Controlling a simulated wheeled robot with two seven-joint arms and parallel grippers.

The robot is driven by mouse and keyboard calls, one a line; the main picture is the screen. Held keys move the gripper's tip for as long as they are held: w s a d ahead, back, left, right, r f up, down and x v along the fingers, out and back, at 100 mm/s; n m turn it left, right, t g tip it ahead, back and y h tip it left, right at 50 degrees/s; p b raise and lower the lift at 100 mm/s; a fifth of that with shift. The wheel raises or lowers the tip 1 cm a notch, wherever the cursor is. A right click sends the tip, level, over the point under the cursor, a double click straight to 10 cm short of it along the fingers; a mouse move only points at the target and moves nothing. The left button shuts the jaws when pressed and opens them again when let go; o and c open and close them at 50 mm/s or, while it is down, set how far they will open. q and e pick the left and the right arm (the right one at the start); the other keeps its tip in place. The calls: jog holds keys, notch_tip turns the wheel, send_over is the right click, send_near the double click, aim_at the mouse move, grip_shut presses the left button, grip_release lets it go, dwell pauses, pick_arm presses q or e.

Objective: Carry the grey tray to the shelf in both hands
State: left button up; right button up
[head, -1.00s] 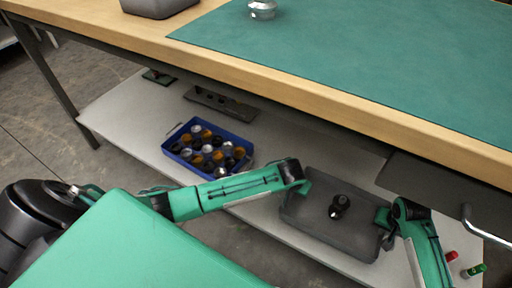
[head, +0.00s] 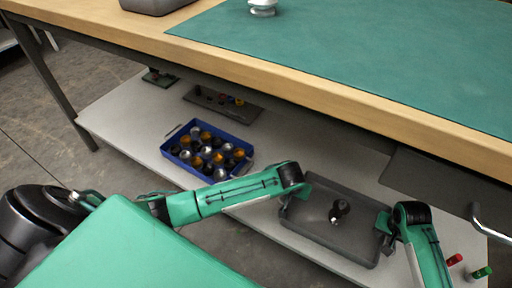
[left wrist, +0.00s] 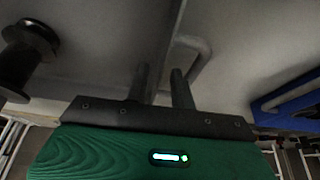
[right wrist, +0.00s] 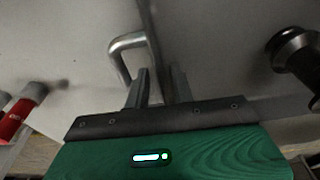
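The grey tray (head: 322,240) lies on the pale lower shelf (head: 125,115) under the workbench, with a dark knob-shaped part (head: 340,208) standing in it. This part also shows in the left wrist view (left wrist: 25,55) and the right wrist view (right wrist: 295,55). My left gripper (left wrist: 160,75) is at the tray's left end, its two fingers apart over the rim and bent metal handle (left wrist: 200,48). My right gripper (right wrist: 160,78) is likewise at the right end, fingers apart beside a handle (right wrist: 118,48). The fingers' contact with the handles is hidden.
A blue bin (head: 250,157) of several round parts stands left of the tray, with a dark rail (head: 225,103) behind it. Red (head: 455,259) and green (head: 481,272) capped items lie at the right. The bench's wooden edge (head: 300,93) overhangs the shelf.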

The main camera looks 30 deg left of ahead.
jog(key=shift+r, duration=0.1)
pick_arm(q)
jog(key=v, duration=1)
jog(key=shift+s+r, duration=0.2)
jog(key=shift+r, duration=0.05)
pick_arm(e)
notch_tip(320, 180, up, 12)
jog(key=s, duration=0.1)
jog(key=shift+s, duration=0.4)
